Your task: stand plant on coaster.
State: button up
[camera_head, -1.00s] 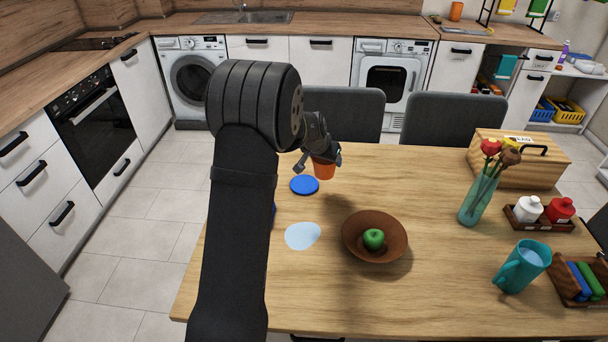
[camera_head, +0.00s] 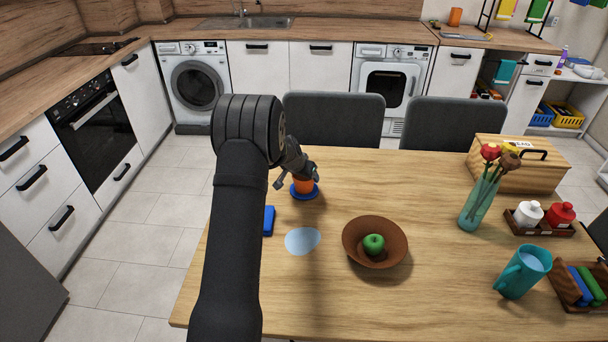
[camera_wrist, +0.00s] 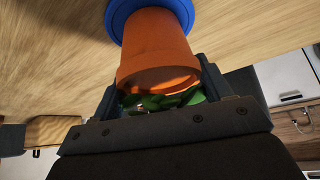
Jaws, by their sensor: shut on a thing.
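The plant is an orange terracotta pot (camera_head: 304,184) with green leaves (camera_wrist: 165,100). My gripper (camera_head: 301,175) is shut on it, with one finger on either side of the pot in the wrist view (camera_wrist: 158,82). The blue round coaster (camera_head: 305,195) lies on the table directly under the pot. In the wrist view the pot's base meets the coaster (camera_wrist: 119,14) within its rim; I cannot tell whether it rests on it or hovers just above. The pot looks about upright. My gripper hides most of the leaves in the head view.
A pale blue disc (camera_head: 302,241) and a blue block (camera_head: 268,220) lie nearer on the table (camera_head: 440,290). A brown bowl (camera_head: 398,235) with a green apple is right of them. A flower vase (camera_head: 479,202) and teal jug (camera_head: 522,272) stand farther right.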

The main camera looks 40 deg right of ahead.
jog(key=o, duration=1.2)
jog(key=shift+f, duration=0.15)
jog(key=shift+a+r, duration=0.15)
jog(key=shift+r, duration=0.3)
jog(key=v, duration=1.1)
jog(key=shift+s+a+r, duration=0.1)
